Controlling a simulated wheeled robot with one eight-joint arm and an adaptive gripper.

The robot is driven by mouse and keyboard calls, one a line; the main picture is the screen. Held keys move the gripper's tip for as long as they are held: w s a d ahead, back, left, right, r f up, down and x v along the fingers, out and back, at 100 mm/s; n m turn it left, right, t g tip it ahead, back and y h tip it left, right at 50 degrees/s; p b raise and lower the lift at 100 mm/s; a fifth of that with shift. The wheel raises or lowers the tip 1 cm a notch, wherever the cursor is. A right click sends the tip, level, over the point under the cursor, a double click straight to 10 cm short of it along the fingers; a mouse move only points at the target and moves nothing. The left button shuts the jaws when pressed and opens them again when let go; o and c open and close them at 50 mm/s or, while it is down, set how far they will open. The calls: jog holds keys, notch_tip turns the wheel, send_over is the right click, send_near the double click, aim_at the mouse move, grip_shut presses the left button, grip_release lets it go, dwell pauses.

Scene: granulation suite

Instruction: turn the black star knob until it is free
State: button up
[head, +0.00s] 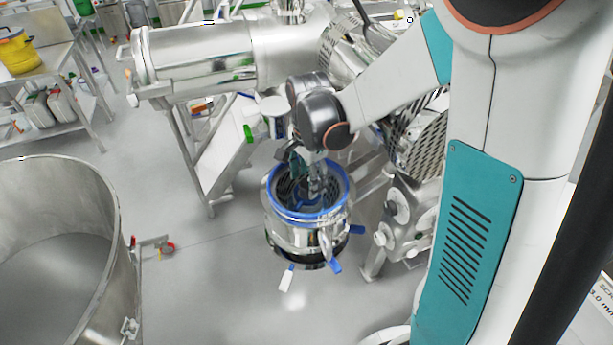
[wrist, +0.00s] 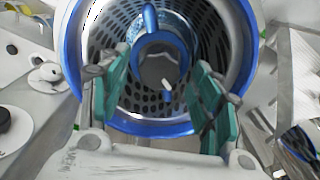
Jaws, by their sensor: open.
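The black star knob (wrist: 158,68) shows in the wrist view as a dark, lobed disc with a small white mark near its lower edge. It sits in the middle of a perforated metal screen basket (wrist: 112,38), with a blue ring around it. My gripper (wrist: 158,95) is open, with one teal-padded finger to each side and below the knob in that view. I see no clear contact with the knob. In the head view my gripper (head: 307,172) reaches down into the blue-rimmed metal housing (head: 300,235), and the knob is hidden there.
A blue rim (wrist: 240,60) encircles the basket close outside my fingers. Blue and white handles (head: 287,278) stick out from the housing's base. A large metal bowl (head: 60,190) stands at the left. Open floor (head: 190,290) lies between bowl and housing.

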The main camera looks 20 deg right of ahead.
jog(key=shift+f, duration=0.25)
jog(key=c, duration=1.1)
jog(key=shift+o, duration=0.2)
